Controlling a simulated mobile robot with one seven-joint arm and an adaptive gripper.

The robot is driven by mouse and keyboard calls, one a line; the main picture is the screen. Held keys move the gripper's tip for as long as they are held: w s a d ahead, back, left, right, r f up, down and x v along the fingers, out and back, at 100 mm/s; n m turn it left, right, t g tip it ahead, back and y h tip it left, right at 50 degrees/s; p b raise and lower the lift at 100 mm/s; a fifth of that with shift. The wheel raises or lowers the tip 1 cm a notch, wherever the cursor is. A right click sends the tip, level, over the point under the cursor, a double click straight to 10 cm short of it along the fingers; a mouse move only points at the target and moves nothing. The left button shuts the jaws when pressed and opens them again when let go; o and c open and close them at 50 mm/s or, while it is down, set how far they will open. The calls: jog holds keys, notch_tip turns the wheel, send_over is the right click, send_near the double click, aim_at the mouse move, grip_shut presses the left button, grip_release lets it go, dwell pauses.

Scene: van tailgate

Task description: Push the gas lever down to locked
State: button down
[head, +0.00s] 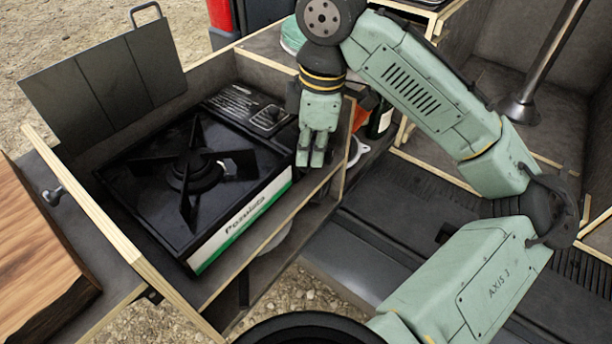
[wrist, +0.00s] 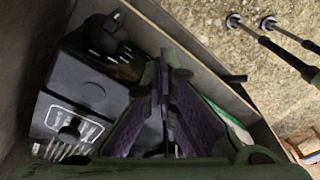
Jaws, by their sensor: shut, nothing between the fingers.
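The portable gas stove (head: 215,218) sits in a wooden-edged compartment, its control panel (head: 250,106) at the far right end. In the wrist view a dark stub (wrist: 70,131) stands on the panel's white-printed label and looks like the gas lever. Whether it is up or down I cannot tell. A round black knob (wrist: 104,32) stands at the panel's other end. My gripper (head: 310,162) points down, shut and empty, beside the stove's right end. Its fingers fill the middle of the wrist view (wrist: 162,72) and hide part of the stove.
The compartment's wooden-edged wall (head: 265,246) runs along the stove's front. A grey folding windscreen (head: 105,88) stands behind the stove. A brown wooden board (head: 38,255) lies at the left. A dark green bottle (head: 380,120) stands right of my gripper. The space above the burner (head: 192,172) is clear.

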jog(key=shift+f, duration=0.15)
jog(key=shift+f+b, duration=0.5)
jog(key=shift+f, duration=0.65)
jog(key=shift+r, duration=0.1)
jog(key=d+p, duration=0.2)
jog(key=d, duration=0.1)
jog(key=shift+r, duration=0.4)
jog(key=shift+r, duration=0.1)
notch_tip(320, 180, up, 12)
jog(key=d, duration=0.1)
